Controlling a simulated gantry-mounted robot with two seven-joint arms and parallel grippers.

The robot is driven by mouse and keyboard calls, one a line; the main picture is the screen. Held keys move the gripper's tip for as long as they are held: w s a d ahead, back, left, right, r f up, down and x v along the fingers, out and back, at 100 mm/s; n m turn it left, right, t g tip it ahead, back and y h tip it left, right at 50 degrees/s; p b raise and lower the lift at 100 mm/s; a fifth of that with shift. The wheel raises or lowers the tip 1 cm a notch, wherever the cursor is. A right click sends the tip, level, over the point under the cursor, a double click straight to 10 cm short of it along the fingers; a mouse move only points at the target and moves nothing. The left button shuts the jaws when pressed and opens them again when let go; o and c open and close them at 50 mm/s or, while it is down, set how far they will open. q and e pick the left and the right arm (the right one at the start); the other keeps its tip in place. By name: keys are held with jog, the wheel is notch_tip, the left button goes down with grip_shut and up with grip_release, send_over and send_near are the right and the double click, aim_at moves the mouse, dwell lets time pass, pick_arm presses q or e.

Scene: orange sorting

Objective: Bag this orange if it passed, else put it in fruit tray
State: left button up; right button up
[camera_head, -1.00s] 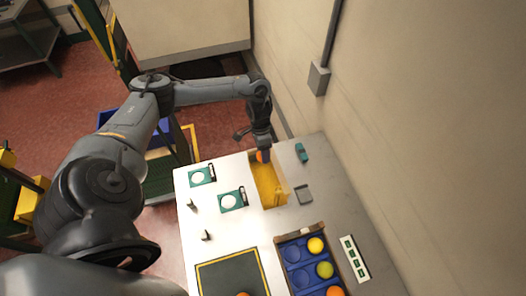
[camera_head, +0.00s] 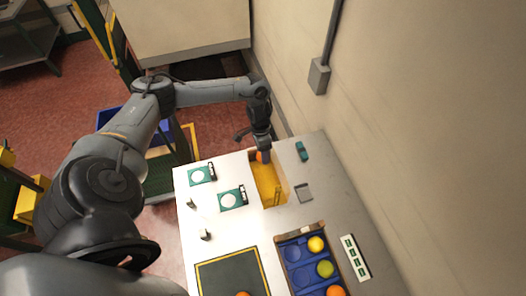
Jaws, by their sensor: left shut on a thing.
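My left gripper (camera_head: 262,152) is shut on an orange (camera_head: 261,157), which it holds at the far end of the yellow open-topped bag or box (camera_head: 268,184). The gripper hides part of the orange. I cannot tell whether the orange rests inside the yellow container or is just above it. The fruit tray (camera_head: 290,240), with blue compartments, holds a yellow fruit (camera_head: 316,244), a yellow-green fruit (camera_head: 325,268) and an orange fruit (camera_head: 335,291). Another orange (camera_head: 243,294) shows at the bottom edge on a dark mat. My right gripper is not in view.
Two green-and-white scales or pads (camera_head: 231,198) (camera_head: 201,174) lie left of the yellow container. A dark mat with a yellow border (camera_head: 228,272) lies in front. A grey block (camera_head: 304,193), a teal item (camera_head: 302,151) and a white strip (camera_head: 355,257) lie to the right. A wall bounds the right.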

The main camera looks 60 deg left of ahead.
pick_arm(q)
jog(key=shift+f+b, duration=0.4)
jog(key=shift+f, duration=0.6)
jog(key=shift+f+b, duration=0.65)
jog(key=shift+f, duration=0.8)
jog(key=shift+f, duration=0.1)
jog(key=o, duration=1.1)
jog(key=shift+o, duration=0.2)
jog(key=shift+r+p, duration=4.05)
jog(key=shift+p, duration=0.3)
jog(key=shift+s, duration=0.1)
